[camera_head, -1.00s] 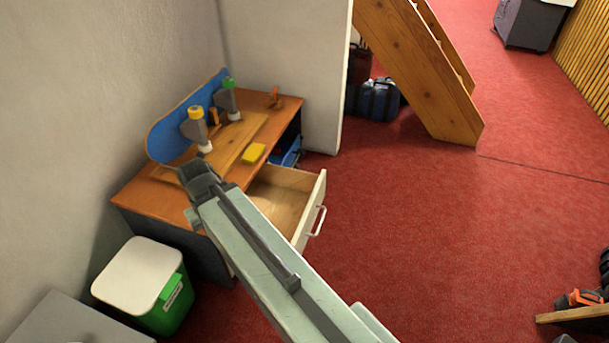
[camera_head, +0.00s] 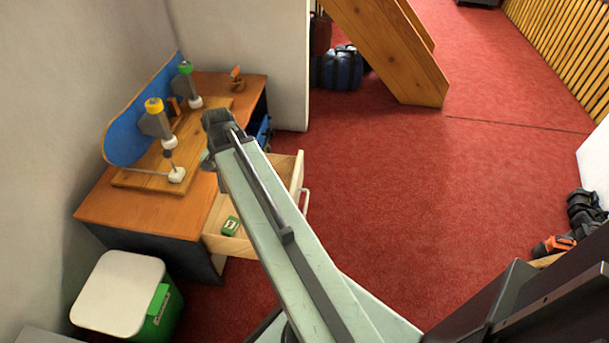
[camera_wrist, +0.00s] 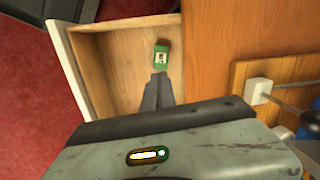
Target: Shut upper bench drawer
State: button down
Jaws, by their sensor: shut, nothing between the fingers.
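The bench's upper drawer (camera_head: 219,244) is pulled out below the wooden top, with its pale front and handle (camera_head: 304,199) standing off to the right. Part of it is hidden behind my arm. In the wrist view the open drawer (camera_wrist: 113,70) shows its wooden inside, with the white front (camera_wrist: 78,62) at the left. A small green box (camera_head: 230,226) lies in the drawer; it also shows in the wrist view (camera_wrist: 161,55). My gripper (camera_wrist: 158,82) is shut and empty, its fingertips over the drawer's inside near the green box. I cannot tell its height.
The bench top (camera_head: 130,208) bears a wooden board with a blue panel (camera_head: 140,115) and upright clamp-like parts (camera_head: 155,120). A white-lidded green bin (camera_head: 120,293) stands at the bench's near end. Red floor is clear right of the drawer. Stairs (camera_head: 385,50) stand behind.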

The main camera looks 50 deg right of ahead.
jog(key=s+d+m+t, duration=0.1)
jog(key=s+d+m, duration=0.5)
jog(key=d, duration=0.4)
jog(key=s+d+m+t+b, duration=0.1)
jog(key=s+d+m, duration=0.5)
jog(key=d, duration=0.4)
jog(key=s+d+m+t, duration=0.1)
jog(key=s+d+m, duration=0.5)
jog(key=d, duration=0.4)
jog(key=shift+m+y, duration=0.4)
jog(key=shift+m, duration=0.3)
jog(key=shift+w+a+f+b, duration=0.7)
jog(key=shift+w+f+b, duration=0.6)
jog(key=shift+f+b, duration=0.3)
jog(key=shift+w+a+f+b, duration=0.75)
jog(key=shift+w+f+b, duration=0.5)
jog(key=shift+f+b, duration=0.3)
jog(key=shift+w+a+f+b, duration=0.7)
jog(key=shift+w+f+b, duration=0.6)
jog(key=shift+f+b, duration=0.25)
